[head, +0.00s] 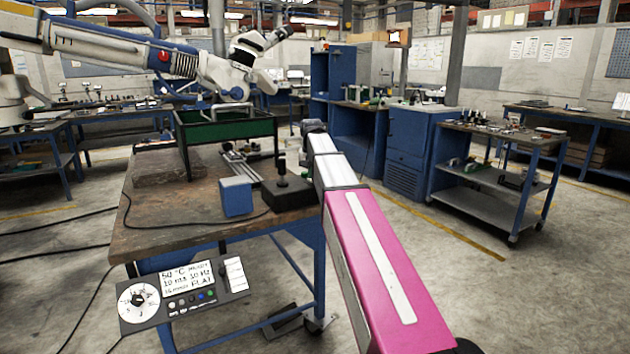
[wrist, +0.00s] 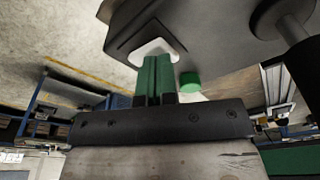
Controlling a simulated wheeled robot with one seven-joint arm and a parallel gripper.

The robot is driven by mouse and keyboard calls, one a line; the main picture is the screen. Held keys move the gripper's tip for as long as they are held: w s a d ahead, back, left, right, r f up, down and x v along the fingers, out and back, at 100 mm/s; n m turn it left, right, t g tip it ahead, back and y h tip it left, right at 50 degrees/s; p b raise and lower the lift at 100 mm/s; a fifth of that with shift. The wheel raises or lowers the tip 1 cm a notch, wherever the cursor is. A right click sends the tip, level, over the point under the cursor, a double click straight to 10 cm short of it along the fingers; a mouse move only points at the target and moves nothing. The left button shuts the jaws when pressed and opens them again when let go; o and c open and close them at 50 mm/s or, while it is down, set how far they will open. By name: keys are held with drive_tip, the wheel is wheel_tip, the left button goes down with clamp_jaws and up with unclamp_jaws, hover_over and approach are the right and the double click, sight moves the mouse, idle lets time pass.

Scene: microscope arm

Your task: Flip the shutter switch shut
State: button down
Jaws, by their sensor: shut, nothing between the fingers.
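In the wrist view, my gripper (wrist: 156,60) has its two green fingers pressed together, with nothing between them. The tips overlap a pale, rounded square piece (wrist: 168,46) on a dark grey box (wrist: 215,38). This piece looks like the shutter switch, but the fingers hide part of it, so I cannot tell its position or whether they touch. In the head view, a black box with an upright knob (head: 283,197) on the bench appears to be the same box. My pink arm hides its right side and my fingertips.
A blue block (head: 236,197) stands left of the black box on the bench (head: 160,232). A green open-framed tray (head: 222,132) and metal rails (head: 238,166) lie behind. A control panel (head: 208,299) with dial and display is in front. A white robot arm (head: 110,48) spans the upper left.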

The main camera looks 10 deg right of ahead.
drive_tip(key=shift+f, duration=0.3)
drive_tip(key=shift+r, duration=3.55)
